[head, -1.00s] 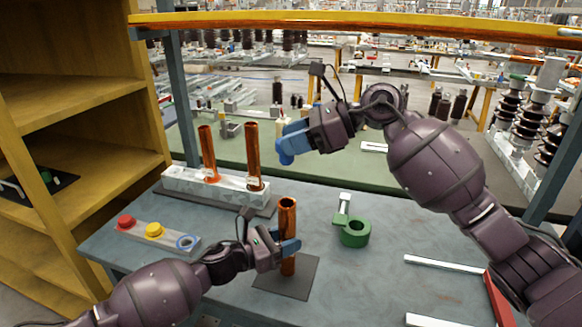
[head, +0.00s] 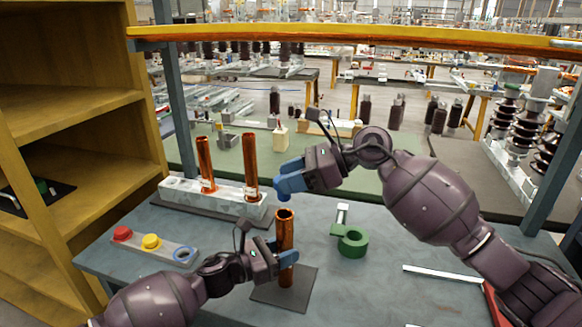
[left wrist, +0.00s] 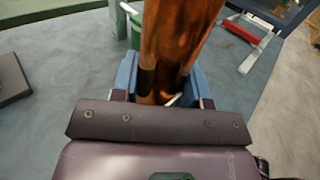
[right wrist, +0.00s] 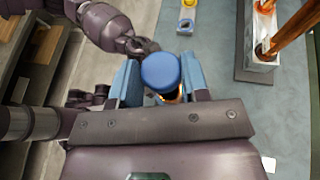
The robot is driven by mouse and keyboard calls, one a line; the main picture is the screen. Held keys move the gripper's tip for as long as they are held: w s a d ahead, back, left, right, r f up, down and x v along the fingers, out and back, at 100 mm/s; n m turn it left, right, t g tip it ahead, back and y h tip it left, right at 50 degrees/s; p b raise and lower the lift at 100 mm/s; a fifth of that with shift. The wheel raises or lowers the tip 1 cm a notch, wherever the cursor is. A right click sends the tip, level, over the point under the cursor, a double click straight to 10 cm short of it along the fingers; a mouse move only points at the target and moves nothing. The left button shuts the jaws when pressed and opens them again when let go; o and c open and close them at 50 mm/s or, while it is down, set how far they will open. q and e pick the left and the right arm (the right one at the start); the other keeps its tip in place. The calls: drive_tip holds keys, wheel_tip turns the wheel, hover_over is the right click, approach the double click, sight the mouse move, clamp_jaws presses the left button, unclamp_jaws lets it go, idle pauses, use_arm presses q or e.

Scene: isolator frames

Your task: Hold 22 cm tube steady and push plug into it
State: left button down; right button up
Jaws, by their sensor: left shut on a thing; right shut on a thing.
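The copper-coloured tube (head: 286,232) stands upright on a dark square mat (head: 304,293). My left gripper (head: 287,258) is shut around its middle; the tube also fills the gap between the fingers in the left wrist view (left wrist: 172,45). My right gripper (head: 284,188) is shut on a blue plug (right wrist: 160,72), whose round top shows between the fingers in the right wrist view. The plug is just above the tube's open mouth, and the mouth still shows in the head view. Part of the copper tube (right wrist: 172,99) shows under the plug.
Two copper tubes (head: 251,178) stand in a pale block (head: 217,199) at the back left. A grey strip (head: 165,255) carries a red plug (head: 122,233), a yellow plug (head: 151,241) and a blue ring (head: 184,254).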

drive_tip(key=shift+f, duration=1.3)
drive_tip(key=shift+f, duration=2.05)
idle(1.0)
drive_tip(key=o, duration=1)
drive_tip(key=v, duration=1.2)
drive_tip(key=shift+w, duration=0.1)
use_arm(q)
drive_tip(key=c, duration=0.5)
unclamp_jaws()
drive_tip(key=shift+c, duration=0.2)
